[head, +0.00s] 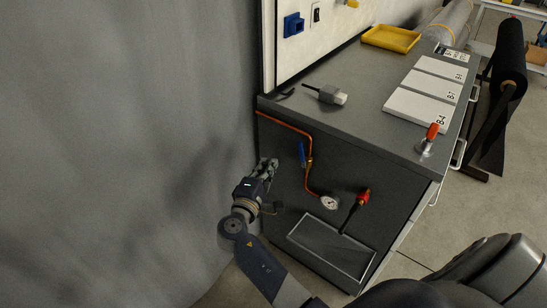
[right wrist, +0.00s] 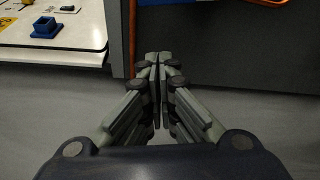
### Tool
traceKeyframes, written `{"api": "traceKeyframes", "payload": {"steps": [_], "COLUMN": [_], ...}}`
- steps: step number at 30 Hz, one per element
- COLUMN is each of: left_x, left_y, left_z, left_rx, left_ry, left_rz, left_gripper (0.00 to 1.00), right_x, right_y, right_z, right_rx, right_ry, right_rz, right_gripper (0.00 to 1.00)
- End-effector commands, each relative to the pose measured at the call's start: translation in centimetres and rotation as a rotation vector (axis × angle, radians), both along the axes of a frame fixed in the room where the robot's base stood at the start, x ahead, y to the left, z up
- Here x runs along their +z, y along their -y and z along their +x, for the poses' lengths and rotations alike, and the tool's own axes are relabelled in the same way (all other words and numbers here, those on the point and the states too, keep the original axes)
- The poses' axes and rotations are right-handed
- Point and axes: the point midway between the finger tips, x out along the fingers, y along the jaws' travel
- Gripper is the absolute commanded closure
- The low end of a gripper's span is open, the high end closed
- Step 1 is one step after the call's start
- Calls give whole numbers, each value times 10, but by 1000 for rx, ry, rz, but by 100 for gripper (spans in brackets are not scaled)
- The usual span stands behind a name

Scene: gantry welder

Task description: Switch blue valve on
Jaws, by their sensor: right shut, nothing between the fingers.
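The blue valve (head: 302,153) shows in the head view on the dark side panel of the workbench. Its blue lever stands roughly upright beside the brass valve body on the copper pipe (head: 284,124). My right gripper (head: 270,165) is shut and empty, to the left of the blue valve and a little lower in the picture, apart from it. In the right wrist view the closed fingertips (right wrist: 159,62) point toward the cabinet, with an orange pipe (right wrist: 263,4) at the top edge. The blue lever is not visible there. My left gripper is not in view.
A pressure gauge (head: 329,203) and a red valve (head: 363,196) sit lower right on the panel, above a framed recess (head: 331,246). The bench top (head: 352,125) holds white boxes (head: 422,108) and a yellow tray (head: 391,38). A grey wall (head: 130,130) stands at left.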

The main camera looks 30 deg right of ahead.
Motion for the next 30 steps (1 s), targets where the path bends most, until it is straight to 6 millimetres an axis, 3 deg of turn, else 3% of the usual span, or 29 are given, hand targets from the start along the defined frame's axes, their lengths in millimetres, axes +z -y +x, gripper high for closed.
{"api": "traceKeyframes", "payload": {"steps": [6,13,21,30], "left_x": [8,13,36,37], "left_y": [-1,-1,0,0], "left_z": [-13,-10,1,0], "left_rx": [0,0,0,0], "left_ry": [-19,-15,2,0], "left_rz": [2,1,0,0], "left_gripper": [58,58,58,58], "right_x": [0,-4,2,1], "right_y": [33,69,80,82], "right_z": [29,61,27,23], "right_rx": [-1,0,1,2], "right_ry": [-1,-1,-1,-1], "right_rz": [-2,-1,3,3], "right_gripper": [100,100,100,100]}}
